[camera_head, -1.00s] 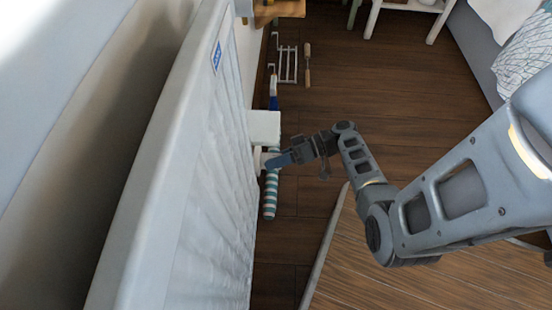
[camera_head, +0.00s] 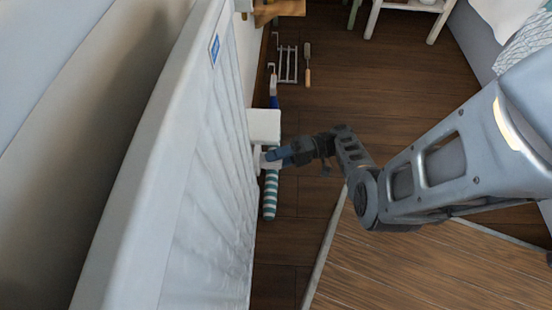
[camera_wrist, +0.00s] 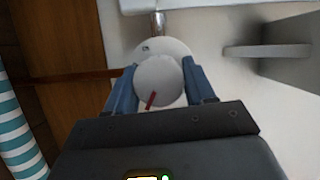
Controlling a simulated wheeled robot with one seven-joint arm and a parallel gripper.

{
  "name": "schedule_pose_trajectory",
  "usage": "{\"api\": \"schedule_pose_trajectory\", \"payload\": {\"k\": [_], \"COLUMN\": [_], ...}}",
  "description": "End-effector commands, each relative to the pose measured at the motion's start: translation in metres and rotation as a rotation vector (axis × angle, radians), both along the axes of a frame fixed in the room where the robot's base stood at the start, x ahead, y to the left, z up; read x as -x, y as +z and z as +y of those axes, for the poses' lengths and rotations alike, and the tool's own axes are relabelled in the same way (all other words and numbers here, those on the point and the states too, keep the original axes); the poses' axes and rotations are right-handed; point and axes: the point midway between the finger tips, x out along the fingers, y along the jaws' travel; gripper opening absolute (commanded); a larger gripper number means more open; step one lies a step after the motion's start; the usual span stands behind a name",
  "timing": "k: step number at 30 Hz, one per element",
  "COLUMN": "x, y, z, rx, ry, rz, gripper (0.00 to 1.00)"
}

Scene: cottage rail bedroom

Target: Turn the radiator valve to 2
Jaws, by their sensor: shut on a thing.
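The radiator valve is a white round knob (camera_wrist: 158,82) with a red pointer mark, in front of a larger white disc (camera_wrist: 172,48). The red mark points down and slightly left in the wrist view. No numbers are legible. My gripper (camera_wrist: 161,86) has its blue fingers on both sides of the knob, shut on it. In the head view my gripper (camera_head: 268,158) reaches the valve at the radiator's (camera_head: 195,165) side, just below a white block (camera_head: 264,125). The knob is mostly hidden there.
A teal-and-white striped roll (camera_head: 270,195) lies under the gripper; it also shows in the wrist view (camera_wrist: 18,130). A white rack (camera_head: 288,65) and a wooden-handled brush (camera_head: 308,68) are farther back. A wooden panel (camera_head: 400,265) is at lower right. Dark floor between is clear.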

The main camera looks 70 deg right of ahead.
Motion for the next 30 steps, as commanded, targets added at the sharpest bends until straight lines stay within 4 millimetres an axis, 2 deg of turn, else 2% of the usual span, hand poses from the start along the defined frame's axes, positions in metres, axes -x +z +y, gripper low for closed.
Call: {"api": "schedule_pose_trajectory", "payload": {"k": [15, 16, 22, 30], "x": [0.0004, 0.0004, 0.0003, 0.0011], "y": [-0.0007, -0.0007, -0.0005, -0.0003], "z": [-0.0002, -0.0002, -0.0001, -0.0012], "rx": [-0.017, -0.017, -0.017, -0.016], "ry": [-0.001, -0.001, -0.001, -0.001], "rz": [0.008, 0.008, 0.007, 0.006], "gripper": [0.23, 0.56, 0.74, 0.74]}}
